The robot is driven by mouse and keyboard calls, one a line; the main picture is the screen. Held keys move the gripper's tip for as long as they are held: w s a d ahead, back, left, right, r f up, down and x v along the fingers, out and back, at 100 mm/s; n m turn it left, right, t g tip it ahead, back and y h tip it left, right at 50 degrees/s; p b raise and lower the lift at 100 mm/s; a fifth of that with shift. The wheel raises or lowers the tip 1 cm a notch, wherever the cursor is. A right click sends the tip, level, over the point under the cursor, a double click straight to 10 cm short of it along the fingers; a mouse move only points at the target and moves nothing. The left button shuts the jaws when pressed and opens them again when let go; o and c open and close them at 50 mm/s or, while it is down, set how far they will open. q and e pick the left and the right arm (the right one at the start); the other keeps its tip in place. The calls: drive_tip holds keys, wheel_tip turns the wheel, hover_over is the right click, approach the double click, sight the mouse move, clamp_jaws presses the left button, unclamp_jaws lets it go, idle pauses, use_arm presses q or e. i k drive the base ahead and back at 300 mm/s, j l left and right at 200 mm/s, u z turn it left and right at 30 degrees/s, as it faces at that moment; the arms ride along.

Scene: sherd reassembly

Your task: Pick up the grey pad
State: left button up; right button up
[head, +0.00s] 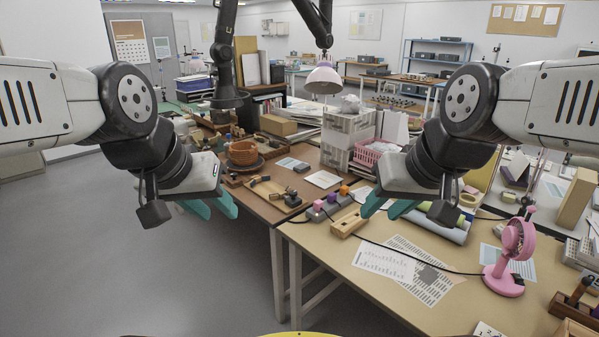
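A small flat dark grey piece, which looks like the grey pad (428,273), lies on a printed sheet (405,258) on the near tan table, left of the pink fan. My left gripper (219,212) has teal fingers spread apart, with nothing seen between them. It hangs in the air in front of the left brown table. My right gripper (380,212) also has its teal fingers apart and looks empty. It is above the tan table, up and to the left of the grey pad, well apart from it.
The pink fan (511,255) stands right of the pad, and a dark cable (400,251) runs across the sheets. A wooden block (349,223) and a power strip (329,206) lie near the table's left edge. The tan tabletop (380,297) is clear in front of the sheets.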

sight(302, 167)
drive_tip(key=i+j+z, duration=0.15)
drive_tip(key=i+j, duration=0.2)
drive_tip(key=i+j+z, duration=0.2)
drive_tip(key=i+j, duration=0.2)
drive_tip(key=i+j+z, duration=0.15)
drive_tip(key=i+j, duration=0.3)
drive_tip(key=i+j+z, duration=0.15)
drive_tip(key=i+j, duration=0.15)
drive_tip(key=j, duration=0.2)
drive_tip(key=i+j+z, duration=0.15)
drive_tip(key=i+j, duration=0.2)
drive_tip(key=j, duration=0.15)
